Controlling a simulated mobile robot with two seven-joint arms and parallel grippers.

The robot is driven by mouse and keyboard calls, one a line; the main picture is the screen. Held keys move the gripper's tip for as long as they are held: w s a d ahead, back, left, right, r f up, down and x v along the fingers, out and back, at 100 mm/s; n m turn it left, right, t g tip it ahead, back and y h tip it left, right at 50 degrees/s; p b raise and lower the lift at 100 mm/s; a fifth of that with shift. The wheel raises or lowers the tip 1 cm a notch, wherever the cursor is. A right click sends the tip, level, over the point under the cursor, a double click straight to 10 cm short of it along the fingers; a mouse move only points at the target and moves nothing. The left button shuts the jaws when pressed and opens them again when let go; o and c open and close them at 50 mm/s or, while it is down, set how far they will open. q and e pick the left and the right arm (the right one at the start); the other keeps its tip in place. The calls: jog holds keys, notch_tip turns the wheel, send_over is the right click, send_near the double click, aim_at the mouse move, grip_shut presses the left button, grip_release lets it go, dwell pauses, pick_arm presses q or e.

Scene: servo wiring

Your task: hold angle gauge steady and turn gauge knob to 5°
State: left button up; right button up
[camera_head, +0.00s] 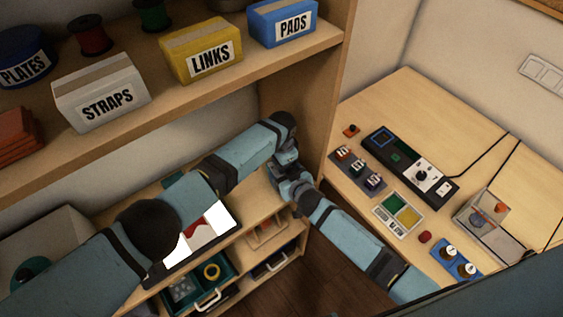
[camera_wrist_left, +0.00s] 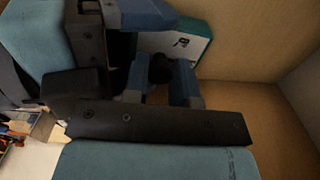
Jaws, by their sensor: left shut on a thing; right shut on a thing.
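My left gripper (camera_head: 286,165) and right gripper (camera_head: 297,190) meet in front of the wooden cabinet's side wall, at the lower shelf. Both are shut and their jaws are almost touching. The angle gauge is mostly hidden between them; its dial, its knob and the reading cannot be made out. In the left wrist view, a small dark round part (camera_wrist_left: 160,68) sits between blue gripper parts. I cannot tell for sure whether it belongs to the gauge or the knob.
A teal box (camera_wrist_left: 192,45) with a white-marked face stands behind the grippers in the left wrist view. The upper shelf (camera_head: 215,88) with labelled boxes hangs above my left arm. The desk (camera_head: 405,95) at right holds devices, a clear box and cables.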

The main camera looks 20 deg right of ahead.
dwell(0.3)
pick_arm(q)
jog(key=o, duration=0.7)
jog(key=shift+c, duration=0.2)
jog(key=shift+r, duration=0.1)
notch_tip(320, 180, up, 12)
pick_arm(e)
jog(key=o, duration=0.9)
